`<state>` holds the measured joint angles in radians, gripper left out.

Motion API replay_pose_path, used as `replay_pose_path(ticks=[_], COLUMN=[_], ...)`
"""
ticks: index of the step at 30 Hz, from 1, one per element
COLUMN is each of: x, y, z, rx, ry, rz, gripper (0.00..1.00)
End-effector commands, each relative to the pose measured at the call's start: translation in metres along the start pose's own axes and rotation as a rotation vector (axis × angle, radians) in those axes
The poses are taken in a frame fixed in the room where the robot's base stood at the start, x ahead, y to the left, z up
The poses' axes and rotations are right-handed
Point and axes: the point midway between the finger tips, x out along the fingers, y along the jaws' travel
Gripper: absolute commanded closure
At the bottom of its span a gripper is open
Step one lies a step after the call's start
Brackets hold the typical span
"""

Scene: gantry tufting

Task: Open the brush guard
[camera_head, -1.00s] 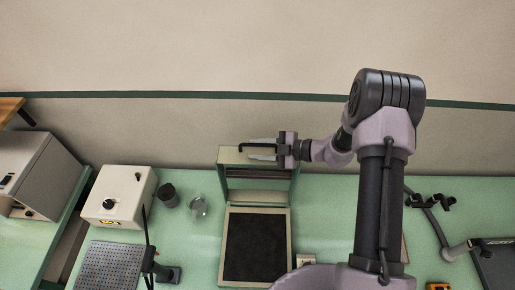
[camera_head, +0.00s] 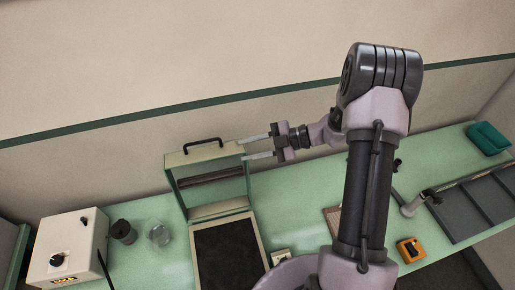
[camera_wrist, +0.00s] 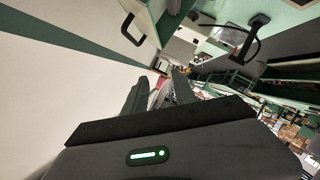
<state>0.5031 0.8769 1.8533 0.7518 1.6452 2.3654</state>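The brush guard (camera_head: 178,160) is a cream-topped frame with green sides, standing upright behind the dark bed of the machine. Its black bar handle (camera_head: 203,142) is on the top edge; the handle also shows at the upper left of the wrist view (camera_wrist: 127,33). My gripper (camera_head: 244,148) is to the right of the handle, near the guard's top right corner. Its two fingers point left, apart, with nothing seen between them. In the wrist view the gripper (camera_wrist: 160,85) also shows its fingers spread, with the handle beyond and apart from them.
A dark bed plate (camera_head: 228,258) lies in front of the guard. A cream control box (camera_head: 70,248), a dark jar (camera_head: 122,232) and a clear glass (camera_head: 160,235) stand to the left. An orange device (camera_head: 410,249) and a grey tray (camera_head: 480,208) are to the right. The wall is behind.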

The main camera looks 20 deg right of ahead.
Motion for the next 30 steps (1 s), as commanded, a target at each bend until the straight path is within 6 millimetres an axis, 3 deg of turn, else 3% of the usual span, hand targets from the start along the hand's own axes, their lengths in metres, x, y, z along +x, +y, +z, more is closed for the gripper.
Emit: replay_pose_path(ticks=[6,14,19,21,23,25,28,30], x=[-0.024,-0.027,-0.026,-0.021,-0.008,0.013,0.038,0.053], y=[0.000,0.000,0.000,-0.002,-0.009,-0.019,-0.027,-0.018], z=[0.000,0.000,0.000,-0.001,-0.002,-0.001,0.006,0.014], rx=[-0.002,-0.001,-0.003,-0.069,-0.247,-0.616,-1.295,-1.770], ry=[-0.001,0.000,0.000,0.003,0.016,0.068,0.256,0.463], rz=[0.000,0.000,-0.001,-0.038,-0.134,-0.319,-0.629,-0.825], gripper=[0.67,0.67,0.97,1.00,1.00,1.00,1.00,1.00])
